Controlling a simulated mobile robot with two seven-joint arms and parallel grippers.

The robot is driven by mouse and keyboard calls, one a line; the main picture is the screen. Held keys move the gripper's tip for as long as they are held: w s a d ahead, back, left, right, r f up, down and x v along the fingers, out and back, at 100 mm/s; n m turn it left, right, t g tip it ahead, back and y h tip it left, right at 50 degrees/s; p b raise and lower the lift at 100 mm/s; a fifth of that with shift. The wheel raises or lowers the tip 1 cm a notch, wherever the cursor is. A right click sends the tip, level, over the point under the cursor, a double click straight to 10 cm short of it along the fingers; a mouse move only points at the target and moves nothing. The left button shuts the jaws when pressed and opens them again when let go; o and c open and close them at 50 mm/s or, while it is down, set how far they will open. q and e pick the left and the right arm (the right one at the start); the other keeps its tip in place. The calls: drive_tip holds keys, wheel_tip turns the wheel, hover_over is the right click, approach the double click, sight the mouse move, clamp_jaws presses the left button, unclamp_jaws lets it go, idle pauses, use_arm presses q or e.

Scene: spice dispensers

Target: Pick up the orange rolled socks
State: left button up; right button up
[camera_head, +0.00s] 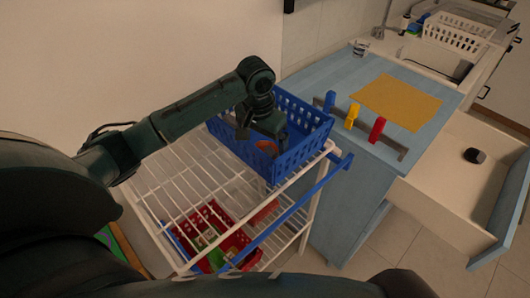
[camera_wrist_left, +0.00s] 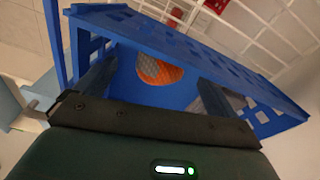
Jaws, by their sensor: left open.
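The orange rolled socks (camera_head: 265,146) lie inside the blue basket (camera_head: 296,157) on top of the white wire cart. In the head view they are partly hidden by my left gripper (camera_head: 262,133). In the left wrist view the orange socks (camera_wrist_left: 160,71) show as a rounded, textured bundle on the basket floor. My left gripper (camera_wrist_left: 157,77) is open, pointing down into the basket, with one finger on each side of the socks in that view. The fingers look apart from the socks; the height gap is hard to tell. My right gripper is not in view.
The basket walls surround my left gripper closely. A red basket (camera_head: 240,243) with several items sits on the lower shelf. A blue counter (camera_head: 345,80) with a yellow mat (camera_head: 398,101) and a rack of coloured dispensers stands right. An open drawer (camera_head: 450,185) holds a dark object.

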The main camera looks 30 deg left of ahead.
sight(264, 147)
use_arm(q)
drive_tip(key=f, duration=0.2)
drive_tip(key=w+f, duration=0.1)
drive_tip(key=f, duration=0.2)
drive_tip(key=shift+p, duration=0.35)
drive_tip(key=c, duration=1)
